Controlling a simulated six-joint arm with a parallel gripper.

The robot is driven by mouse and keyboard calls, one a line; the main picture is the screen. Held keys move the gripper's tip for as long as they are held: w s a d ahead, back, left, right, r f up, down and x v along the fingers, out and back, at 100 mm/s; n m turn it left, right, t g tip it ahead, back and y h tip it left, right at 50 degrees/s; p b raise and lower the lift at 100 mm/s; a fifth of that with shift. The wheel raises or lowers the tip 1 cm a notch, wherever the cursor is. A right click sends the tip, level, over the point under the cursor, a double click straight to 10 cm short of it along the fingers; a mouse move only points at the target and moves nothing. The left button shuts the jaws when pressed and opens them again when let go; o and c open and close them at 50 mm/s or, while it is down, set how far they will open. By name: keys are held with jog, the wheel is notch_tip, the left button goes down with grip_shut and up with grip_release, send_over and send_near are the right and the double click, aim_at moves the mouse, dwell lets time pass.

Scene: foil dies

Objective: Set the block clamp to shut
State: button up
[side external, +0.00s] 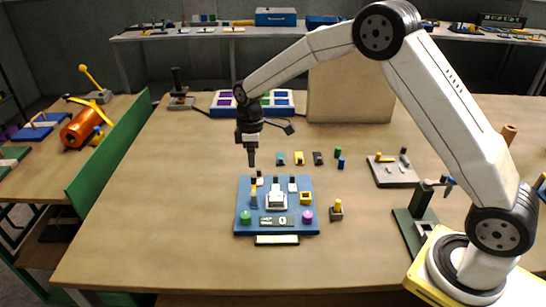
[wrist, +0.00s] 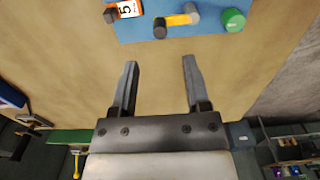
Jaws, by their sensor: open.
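The blue plate (side external: 240,228) lies on the table and carries several fittings; its edge shows at the top of the wrist view (wrist: 205,20). A yellow lever (side external: 254,198) with a black end and grey pivot is on its left side; it also shows in the wrist view (wrist: 178,20). A pale block (side external: 277,201) with a dark upright part sits in the middle. I cannot tell for certain which fitting is the block clamp. My gripper (side external: 251,164) is open and empty, above and behind the plate's far left edge; its fingers (wrist: 160,64) point toward the plate.
A green knob (side external: 245,217) and a purple knob (side external: 307,216) sit on the plate's front corners. Small coloured blocks (side external: 299,158) lie behind it. A grey tray (side external: 392,172) stands to the right. The table left of the plate is clear.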

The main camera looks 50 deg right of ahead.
aim_at(254, 176)
jog(key=shift+f, duration=3.65)
grip_shut()
